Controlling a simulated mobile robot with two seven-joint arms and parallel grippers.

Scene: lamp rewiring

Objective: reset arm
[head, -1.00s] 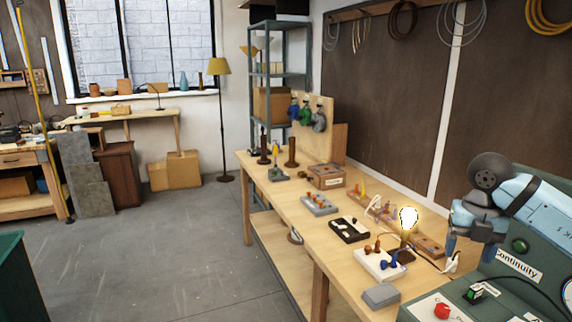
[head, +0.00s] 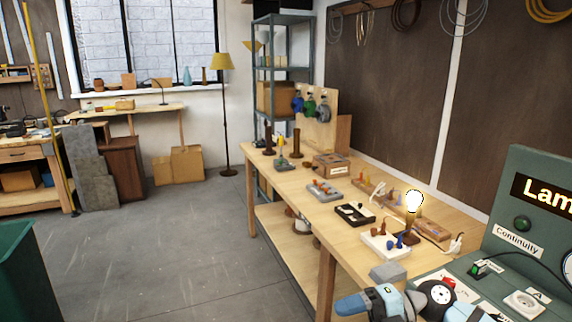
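A light blue and grey part of one of my arms, with a round dark joint cap (head: 437,293), lies low at the bottom right. It is in front of the near end of the workbench (head: 335,258) and the green test panel (head: 535,200). No gripper fingers show on it. My other arm and gripper are out of the picture. A lit bulb (head: 414,201) stands upright on the bench, beside a white block (head: 385,245) with brown and blue parts.
A grey block (head: 388,271) sits near the bench's front edge, close to my arm. A black tray (head: 355,214) and a wooden box (head: 330,165) stand farther back. A green bin (head: 20,265) is at the left. The floor (head: 180,260) between is open.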

